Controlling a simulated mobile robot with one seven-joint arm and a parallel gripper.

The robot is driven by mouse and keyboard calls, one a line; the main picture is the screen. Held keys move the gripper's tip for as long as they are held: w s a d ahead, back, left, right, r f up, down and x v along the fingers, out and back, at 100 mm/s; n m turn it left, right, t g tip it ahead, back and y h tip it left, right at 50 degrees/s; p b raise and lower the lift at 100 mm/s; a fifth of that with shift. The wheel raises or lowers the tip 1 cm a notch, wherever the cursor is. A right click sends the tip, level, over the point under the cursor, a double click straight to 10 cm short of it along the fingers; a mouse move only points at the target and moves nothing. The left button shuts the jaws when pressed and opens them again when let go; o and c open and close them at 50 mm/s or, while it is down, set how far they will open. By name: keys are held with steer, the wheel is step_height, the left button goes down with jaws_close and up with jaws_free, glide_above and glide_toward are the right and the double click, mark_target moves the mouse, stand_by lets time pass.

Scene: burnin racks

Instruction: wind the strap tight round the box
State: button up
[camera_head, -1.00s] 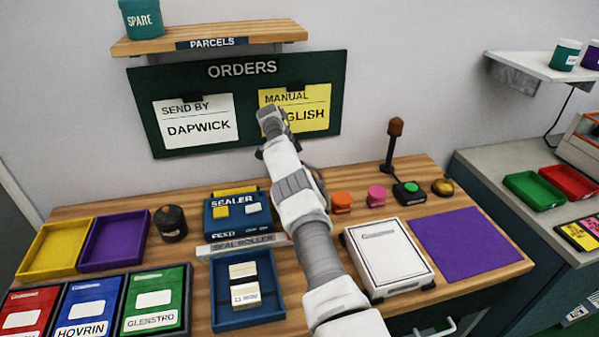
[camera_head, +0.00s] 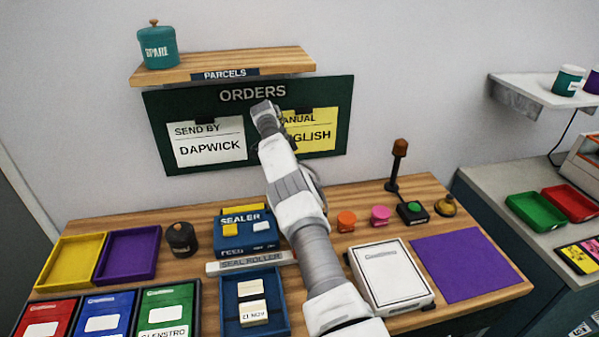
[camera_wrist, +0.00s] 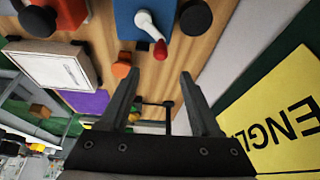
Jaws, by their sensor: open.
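My gripper (camera_wrist: 159,88) is open, its two fingers apart with nothing between them in the wrist view. It hangs above the wooden bench near the yellow order note. In the wrist view a blue device with a grey crank (camera_wrist: 147,22) and red knob (camera_wrist: 160,50) lies beyond the fingertips, apart from them. In the head view the blue sealer (camera_head: 243,240) stands left of my arm, partly covered by it, with a seal roller bar (camera_head: 250,263) in front. A blue tray (camera_head: 225,328) holds small cream boxes (camera_head: 252,300). I cannot make out a strap; my gripper's jaws are hidden in the head view.
A white case (camera_head: 392,274) and purple mat (camera_head: 465,265) lie at the right. Yellow and purple trays and a dark canister (camera_head: 181,238) are at the left. The order board (camera_head: 160,130) hangs behind.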

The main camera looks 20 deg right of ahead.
steer(key=p+v, duration=0.7)
steer(key=p, duration=0.2)
steer(key=shift+r, duration=0.35)
steer(key=shift+a, duration=0.15)
